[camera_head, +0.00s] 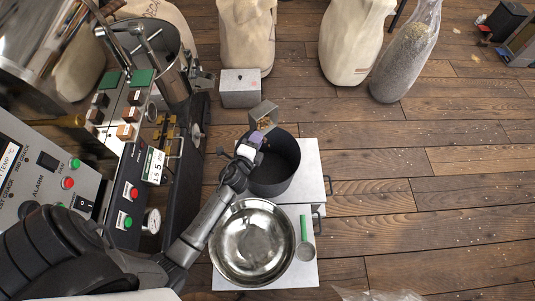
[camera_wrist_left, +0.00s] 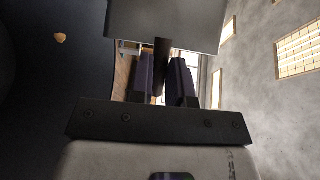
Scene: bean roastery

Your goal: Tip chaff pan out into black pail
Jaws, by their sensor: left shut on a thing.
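The chaff pan (camera_head: 262,111) is a small grey metal pan over the far rim of the black pail (camera_head: 275,180). It looks tilted, with brown chaff showing at its open side. My left gripper (camera_head: 248,148) is over the pail's left part, shut on the pan's handle. In the left wrist view the left gripper (camera_wrist_left: 167,82) has the dark handle between its fingers, and the pan (camera_wrist_left: 165,22) is beyond them. The black pail's dark wall (camera_wrist_left: 45,100) fills the left of that view, with a tan flake against it. My right gripper is not in view.
A steel bowl (camera_head: 252,243) and a green-handled scoop (camera_head: 305,240) are in front of the pail. A grey box (camera_head: 240,92) and sacks (camera_head: 247,35) stand behind. The roaster's control panel (camera_head: 130,190) is close on the left. The wooden floor (camera_head: 430,190) to the right is mostly clear.

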